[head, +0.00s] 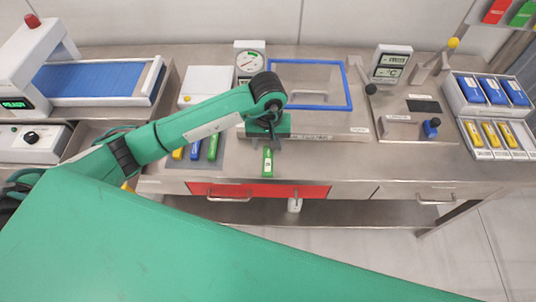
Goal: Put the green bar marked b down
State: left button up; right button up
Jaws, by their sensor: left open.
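A green bar (267,162) with a pale label is at the front edge of the steel bench, above the red drawer front. The letter on its label is too small to read for sure. My left gripper (267,146) is directly over the far end of this bar, with its jaws open. I cannot tell whether the fingers touch the bar, and its far end is partly hidden. My right gripper is not in view.
Left of the gripper are a yellow bar (178,153), a blue bar (195,150) and another green bar (213,147). A blue-framed panel (349,92) is behind. The bench front between is clear.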

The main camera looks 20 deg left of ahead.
pick_arm(q)
jog(key=shift+r+b, duration=0.65)
jog(key=shift+r, duration=1.85)
